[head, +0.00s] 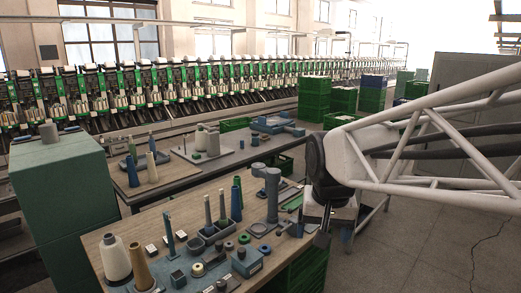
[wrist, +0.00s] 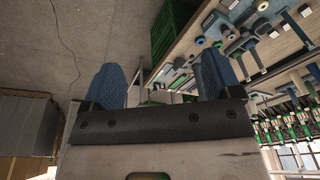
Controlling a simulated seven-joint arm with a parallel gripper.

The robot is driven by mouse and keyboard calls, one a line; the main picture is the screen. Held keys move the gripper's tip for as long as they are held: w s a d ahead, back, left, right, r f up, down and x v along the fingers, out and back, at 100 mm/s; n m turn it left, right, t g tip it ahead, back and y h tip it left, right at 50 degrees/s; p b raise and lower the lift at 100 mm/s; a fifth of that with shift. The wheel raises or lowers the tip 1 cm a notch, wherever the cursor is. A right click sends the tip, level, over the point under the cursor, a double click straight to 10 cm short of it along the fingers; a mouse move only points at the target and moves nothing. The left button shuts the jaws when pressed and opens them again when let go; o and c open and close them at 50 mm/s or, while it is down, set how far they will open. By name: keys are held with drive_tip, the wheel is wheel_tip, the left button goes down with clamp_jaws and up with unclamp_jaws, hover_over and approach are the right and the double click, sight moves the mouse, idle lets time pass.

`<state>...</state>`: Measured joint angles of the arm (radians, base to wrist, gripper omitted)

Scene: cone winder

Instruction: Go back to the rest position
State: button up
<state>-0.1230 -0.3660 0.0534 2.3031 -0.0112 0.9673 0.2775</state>
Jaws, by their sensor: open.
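My gripper (head: 335,238) hangs at the right edge of the near workbench (head: 128,237) in the head view, with my white lattice arm reaching in from the right. In the wrist view the two blue ribbed fingers of my gripper (wrist: 160,82) stand wide apart with nothing between them. My gripper is open and empty. The lower part of the fingers is small and dark in the head view, so their exact gap to the bench edge cannot be told.
The bench holds a white cone (head: 115,259), a tan cone (head: 142,262), a blue-grey stand (head: 272,190) close left of my gripper, and several small parts. Green crates (head: 313,103) stand behind. Open floor (head: 410,245) lies to the right.

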drive_tip(key=s+d+f, duration=0.2)
drive_tip(key=s, duration=0.5)
drive_tip(key=s+d+f+n, duration=0.1)
drive_tip(key=s+d+f, duration=0.2)
drive_tip(key=s, duration=0.4)
drive_tip(key=shift+s+d+f+n, duration=0.15)
drive_tip(key=shift+s+d+n, duration=0.15)
drive_tip(key=shift+d, duration=0.05)
idle(0.5)
